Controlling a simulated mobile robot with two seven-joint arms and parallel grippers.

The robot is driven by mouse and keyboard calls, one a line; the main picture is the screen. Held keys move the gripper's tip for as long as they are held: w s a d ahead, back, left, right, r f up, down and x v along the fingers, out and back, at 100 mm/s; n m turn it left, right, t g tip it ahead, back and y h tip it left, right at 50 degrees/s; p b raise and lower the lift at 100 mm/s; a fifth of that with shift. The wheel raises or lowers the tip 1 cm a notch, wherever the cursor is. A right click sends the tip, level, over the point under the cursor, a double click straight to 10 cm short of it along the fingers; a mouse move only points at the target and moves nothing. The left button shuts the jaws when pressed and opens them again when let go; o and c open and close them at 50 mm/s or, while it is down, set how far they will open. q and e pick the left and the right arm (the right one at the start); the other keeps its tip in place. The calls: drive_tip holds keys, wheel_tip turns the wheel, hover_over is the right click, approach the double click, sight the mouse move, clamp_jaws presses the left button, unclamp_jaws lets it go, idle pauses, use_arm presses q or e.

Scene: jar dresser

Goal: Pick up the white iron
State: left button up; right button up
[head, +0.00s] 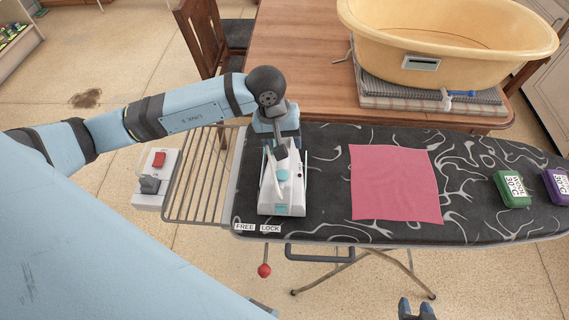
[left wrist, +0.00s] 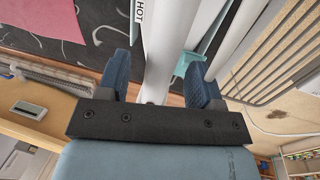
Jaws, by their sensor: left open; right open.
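The white iron (head: 296,195) with teal parts sits at the left end of the dark patterned ironing board (head: 330,222). My left gripper (left wrist: 162,68) is over the iron's far end. In the left wrist view its two dark blue fingers are apart, with a white part of the iron (left wrist: 157,45) between them; I cannot tell whether they touch it. In the head view the left fingertips are mostly hidden by the wrist. My right gripper (head: 417,309) is open and empty at the bottom edge, in front of the board.
A pink cloth (head: 394,183) lies flat on the board. Green (head: 512,190) and purple (head: 557,187) blocks stand at its right. A wire rack (head: 195,190) and a switch box (head: 157,178) are left.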

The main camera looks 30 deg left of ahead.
use_arm(q)
drive_tip(key=shift+w+d+f, duration=0.1)
drive_tip(key=shift+f, duration=0.7)
drive_tip(key=shift+f+b, duration=0.25)
drive_tip(key=shift+b, duration=0.3)
clamp_jaws()
idle(0.3)
idle(1.1)
